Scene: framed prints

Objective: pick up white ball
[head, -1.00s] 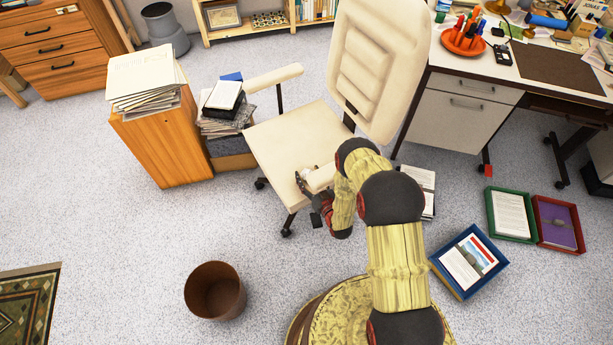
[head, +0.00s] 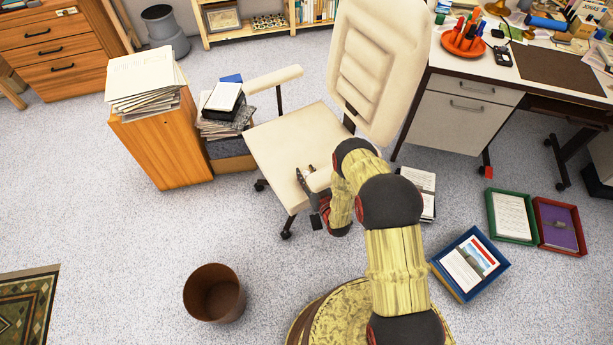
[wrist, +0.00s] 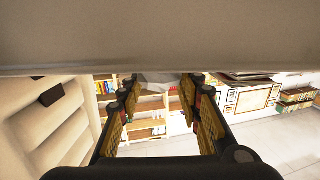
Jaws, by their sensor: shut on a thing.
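My gripper (head: 306,180) is beside the right armrest of the cream office chair (head: 284,140), above the front of its seat. In the wrist view, my gripper's fingers (wrist: 160,84) stand apart, with a whitish rounded thing, which I take for the white ball (wrist: 158,77), held between their tips. The ball's upper part is hidden behind a broad pale surface across the top of that view. I cannot make out the ball clearly in the head view.
The chair's armrest (head: 320,179) is very close to my gripper. A wooden cabinet (head: 165,145) with papers stands left of the chair, and a desk (head: 462,112) stands to the right. A brown bin (head: 214,292) stands on open floor. Trays (head: 470,262) lie at the right.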

